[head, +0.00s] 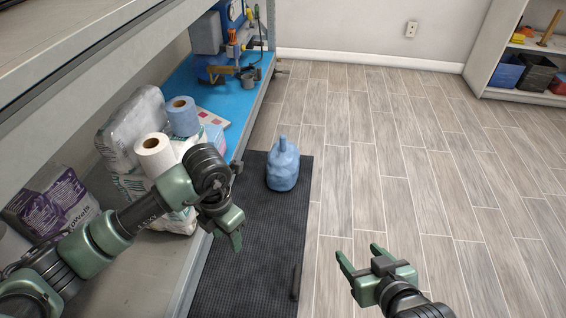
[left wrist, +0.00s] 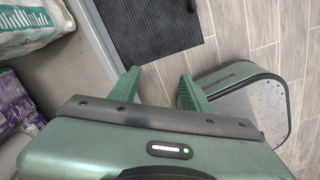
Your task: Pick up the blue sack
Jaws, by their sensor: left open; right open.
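The blue sack (head: 283,165) stands upright on the black mat (head: 250,255) on the floor, with its gathered neck pointing up. My left gripper (head: 233,234) is open and empty, nearer to me than the sack and to its left in the head view, apart from it. In the left wrist view, the open left jaws (left wrist: 158,80) have nothing between them, and the sack is not in that view. My right gripper (head: 359,252) is open and empty over the wooden floor, to the right of the mat and apart from the sack.
A shelf unit on the left holds paper rolls (head: 154,153), wrapped packs (head: 135,128) and a blue shelf surface (head: 222,100). Its edge runs beside the mat. The floor (head: 370,150) right of the sack is clear. Another shelf (head: 490,68) stands far right.

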